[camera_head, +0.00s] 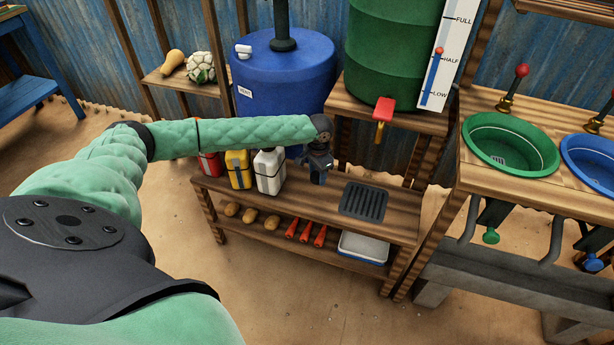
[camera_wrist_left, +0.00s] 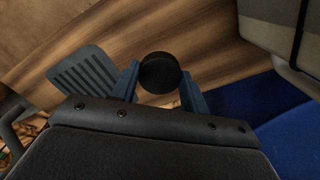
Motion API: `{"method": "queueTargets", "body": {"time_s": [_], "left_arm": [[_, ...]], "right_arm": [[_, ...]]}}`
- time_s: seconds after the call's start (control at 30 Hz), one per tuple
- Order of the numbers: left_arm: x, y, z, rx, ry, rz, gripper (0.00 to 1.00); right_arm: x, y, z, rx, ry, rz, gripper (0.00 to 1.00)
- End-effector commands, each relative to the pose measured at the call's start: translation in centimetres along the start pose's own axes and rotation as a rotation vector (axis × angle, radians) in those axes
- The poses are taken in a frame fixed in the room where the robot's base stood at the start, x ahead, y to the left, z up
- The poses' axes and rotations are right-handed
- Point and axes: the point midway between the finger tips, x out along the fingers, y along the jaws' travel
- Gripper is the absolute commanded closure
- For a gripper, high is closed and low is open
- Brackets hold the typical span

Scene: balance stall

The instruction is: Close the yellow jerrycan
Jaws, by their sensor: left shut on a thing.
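The yellow jerrycan (camera_head: 239,172) stands upright on the bench, between a red can and a white can. My left forearm passes over it and hides its top, so its mouth cannot be seen. My left gripper (camera_head: 318,178) points down over the bench, right of the white can and left of the drain grate. In the left wrist view, the left gripper (camera_wrist_left: 160,84) is shut on a round black cap (camera_wrist_left: 159,72), with one blue finger on each side. The cap is apart from the yellow jerrycan. My right gripper is not in view.
The white can (camera_head: 269,172) also shows in the left wrist view (camera_wrist_left: 283,28). The red can (camera_head: 208,163) is partly hidden. A blue barrel (camera_head: 290,75) stands behind the bench (camera_head: 335,212). The drain grate (camera_head: 364,201) lies right of the gripper. A green barrel's red tap (camera_head: 384,108) juts out above.

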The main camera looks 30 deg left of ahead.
Motion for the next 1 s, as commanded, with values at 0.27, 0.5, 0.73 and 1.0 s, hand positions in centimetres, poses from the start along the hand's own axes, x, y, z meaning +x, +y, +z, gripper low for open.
{"method": "queueTargets", "body": {"time_s": [0.27, 0.5, 0.73, 1.0], "left_arm": [[-2.9, 4.4, -1.9, 0.002, 0.001, 0.001, 0.76], [-4.0, 6.0, -2.7, 0.000, 0.001, 0.000, 0.76], [-4.1, 6.1, -2.7, 0.000, 0.000, 0.000, 0.76], [-4.3, 6.3, -2.9, -0.005, 0.000, 0.000, 0.76]], "right_arm": [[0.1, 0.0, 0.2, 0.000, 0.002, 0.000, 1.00], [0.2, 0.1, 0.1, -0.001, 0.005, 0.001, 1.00], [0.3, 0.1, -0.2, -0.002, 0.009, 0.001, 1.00], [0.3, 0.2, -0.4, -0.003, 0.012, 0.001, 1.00]]}}
